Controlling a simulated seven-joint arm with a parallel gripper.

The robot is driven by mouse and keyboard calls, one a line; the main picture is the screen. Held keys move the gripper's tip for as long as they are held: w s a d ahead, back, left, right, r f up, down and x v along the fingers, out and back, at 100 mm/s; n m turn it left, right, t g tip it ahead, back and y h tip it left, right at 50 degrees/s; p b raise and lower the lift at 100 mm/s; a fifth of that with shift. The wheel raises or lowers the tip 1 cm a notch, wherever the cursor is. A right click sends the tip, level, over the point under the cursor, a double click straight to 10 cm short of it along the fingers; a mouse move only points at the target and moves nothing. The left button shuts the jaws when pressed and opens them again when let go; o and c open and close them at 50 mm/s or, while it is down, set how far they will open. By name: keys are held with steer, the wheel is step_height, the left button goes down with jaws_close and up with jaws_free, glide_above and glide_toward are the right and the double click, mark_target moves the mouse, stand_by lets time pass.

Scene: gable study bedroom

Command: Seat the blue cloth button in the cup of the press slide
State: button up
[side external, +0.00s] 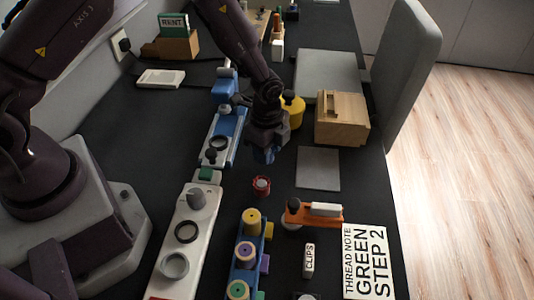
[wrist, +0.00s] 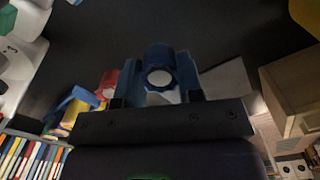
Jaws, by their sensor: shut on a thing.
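My gripper (side external: 264,148) points down above the dark table, right of the two slide-like rails. In the wrist view its blue fingers (wrist: 159,93) are closed on a blue round piece with a pale disc face (wrist: 160,66), seemingly the blue cloth button. In the side view the held piece is mostly hidden by the fingers. A blue rail (side external: 236,133) with a round ring cup (side external: 218,143) lies left of my gripper. A long white rail (side external: 166,243) with a grey knob, a dark ring (side external: 187,232) and a grey ring (side external: 174,265) lies nearer. I cannot tell which one is the press slide.
A red round piece (side external: 261,186) stands just nearer than my gripper. A yellow container (side external: 293,111) and wooden box (side external: 342,118) are close on the right. A blue rack (side external: 246,273) with several spools stands in front. A grey flat pad (side external: 318,168) lies clear.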

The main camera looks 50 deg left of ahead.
steer(key=s+a+r, duration=0.2)
steer(key=s+r, duration=0.9)
steer(key=s, duration=0.2)
steer(key=n, duration=0.8)
glide_above(219, 145)
step_height(219, 145, down, 2)
steer(key=shift+a+f, duration=0.1)
steer(key=shift+f, duration=3.95)
steer(key=shift+f, duration=0.15)
steer(key=o, duration=1)
steer(key=shift+c, duration=0.2)
